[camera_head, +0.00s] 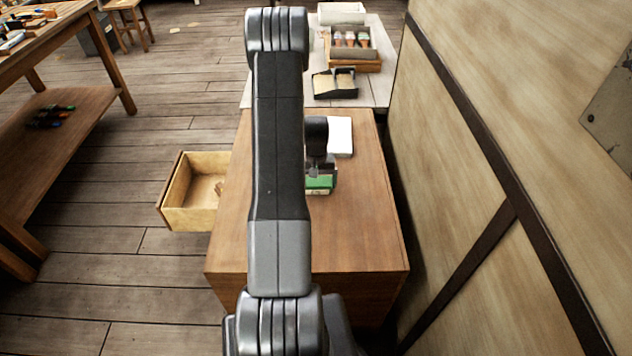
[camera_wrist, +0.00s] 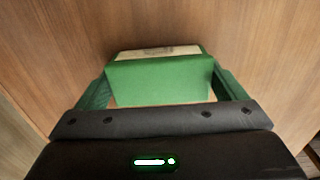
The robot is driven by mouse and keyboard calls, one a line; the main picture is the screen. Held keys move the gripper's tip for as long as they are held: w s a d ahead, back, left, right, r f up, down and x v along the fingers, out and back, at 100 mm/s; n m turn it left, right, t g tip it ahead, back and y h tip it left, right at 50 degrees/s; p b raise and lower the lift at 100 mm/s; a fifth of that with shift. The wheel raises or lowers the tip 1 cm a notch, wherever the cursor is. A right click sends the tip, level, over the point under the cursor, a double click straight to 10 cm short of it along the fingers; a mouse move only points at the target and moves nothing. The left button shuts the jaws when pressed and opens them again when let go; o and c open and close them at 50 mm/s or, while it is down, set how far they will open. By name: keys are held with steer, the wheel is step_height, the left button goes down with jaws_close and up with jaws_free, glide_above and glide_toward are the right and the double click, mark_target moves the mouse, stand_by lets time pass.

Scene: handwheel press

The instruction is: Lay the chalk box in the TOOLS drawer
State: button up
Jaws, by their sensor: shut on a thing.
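The chalk box, green with a pale end, shows in the wrist view (camera_wrist: 158,80) between the two fingers of my gripper (camera_wrist: 162,92). My gripper is shut on it. In the head view the green box (camera_head: 320,183) is partly hidden under my gripper (camera_head: 318,174), over the right part of the wooden cabinet top (camera_head: 355,235). I cannot tell whether the box touches the top. A pale wooden drawer (camera_head: 190,218) stands open from the cabinet's left side. Its label is not visible, and my arm hides part of the cabinet near it.
A white block (camera_head: 340,136) lies on the cabinet top behind the box. A light table (camera_head: 370,92) farther back holds a black tray (camera_head: 335,84) and a wooden crate (camera_head: 353,58). A wall panel (camera_head: 480,220) stands close on the right. Floor is clear left of the drawer.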

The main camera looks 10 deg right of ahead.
steer(key=shift+f, duration=0.15)
steer(key=o, duration=0.7)
steer(key=shift+o, duration=0.2)
